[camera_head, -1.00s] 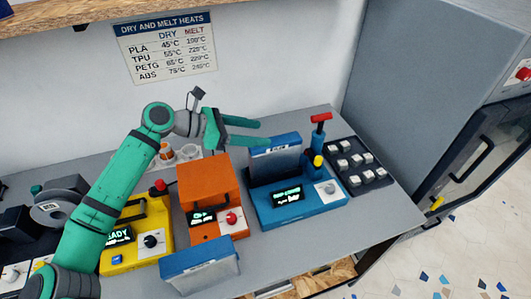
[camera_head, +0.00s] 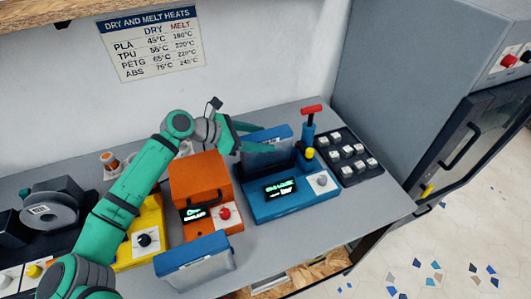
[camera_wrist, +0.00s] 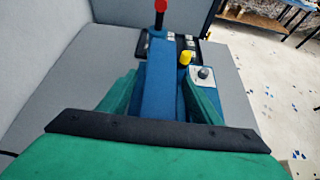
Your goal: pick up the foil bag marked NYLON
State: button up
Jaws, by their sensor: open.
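A foil bag with a blue top band (camera_head: 267,143) stands upright in the blue machine (camera_head: 290,203) at the back. Its marking is too small to read, so I cannot tell whether it says NYLON. A second silvery bag with a blue top (camera_head: 196,264) stands at the front table edge, its marking unreadable too. My gripper (camera_wrist: 162,88) is open, with one green finger on each side of a blue upright shape, seemingly the rear bag's top. I cannot tell whether the fingers touch it. My gripper hides part of that bag in the head view.
A blue post with a red handle (camera_head: 311,110) and a yellow knob (camera_head: 309,154) rise close right of the rear bag. An orange machine (camera_head: 200,180) stands to the left. A dark block tray (camera_head: 347,157) lies right. The front right table is clear.

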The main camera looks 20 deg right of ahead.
jog(key=shift+x, duration=1.05)
grip_shut()
